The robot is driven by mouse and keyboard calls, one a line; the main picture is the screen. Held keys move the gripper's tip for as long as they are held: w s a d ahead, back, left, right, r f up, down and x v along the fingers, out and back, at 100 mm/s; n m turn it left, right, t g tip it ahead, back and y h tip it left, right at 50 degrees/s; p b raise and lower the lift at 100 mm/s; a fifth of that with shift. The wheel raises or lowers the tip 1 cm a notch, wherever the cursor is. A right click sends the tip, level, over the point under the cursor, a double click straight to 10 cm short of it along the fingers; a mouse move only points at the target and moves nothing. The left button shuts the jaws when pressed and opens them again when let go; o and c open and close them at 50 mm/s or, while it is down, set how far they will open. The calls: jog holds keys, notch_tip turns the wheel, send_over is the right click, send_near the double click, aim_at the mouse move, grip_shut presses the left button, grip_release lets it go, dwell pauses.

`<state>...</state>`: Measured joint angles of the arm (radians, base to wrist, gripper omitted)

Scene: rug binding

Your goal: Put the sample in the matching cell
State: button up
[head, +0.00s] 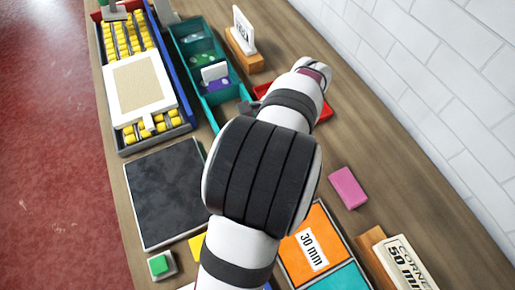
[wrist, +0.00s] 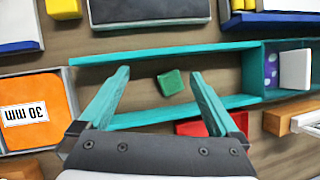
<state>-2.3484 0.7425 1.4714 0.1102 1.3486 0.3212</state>
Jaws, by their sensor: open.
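In the wrist view my gripper (wrist: 160,75) is open, with its two teal fingers spread wide. A small green block (wrist: 171,83) shows between the fingertips, apart from both; its depth below them is hard to tell. It lies on a brown surface between two long walls of the teal tray (wrist: 190,53). I cannot tell whether this block is the sample. In the head view the teal tray (head: 184,27) has cells with green pieces (head: 200,60) and a purple piece (head: 217,85) beside a white card. My arm hides the gripper and green block there.
An orange cell marked 30 mm (head: 322,225) and a teal cell (head: 342,277) lie front right. A pink block (head: 348,188) lies on the bench. A dark slab (head: 163,195), a yellow-roller tray (head: 186,113), a red tray (wrist: 197,128) and card stands (head: 246,62) surround the arm.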

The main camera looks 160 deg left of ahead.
jog(key=s+a+r+n+t+y, duration=0.2)
jog(key=s+r+n+y, duration=0.1)
jog(key=s+n+y, duration=0.25)
jog(key=shift+m+h, duration=0.35)
jog(key=f, duration=1.5)
jog(key=shift+w+a, duration=0.1)
jog(key=shift+w, duration=0.15)
grip_shut()
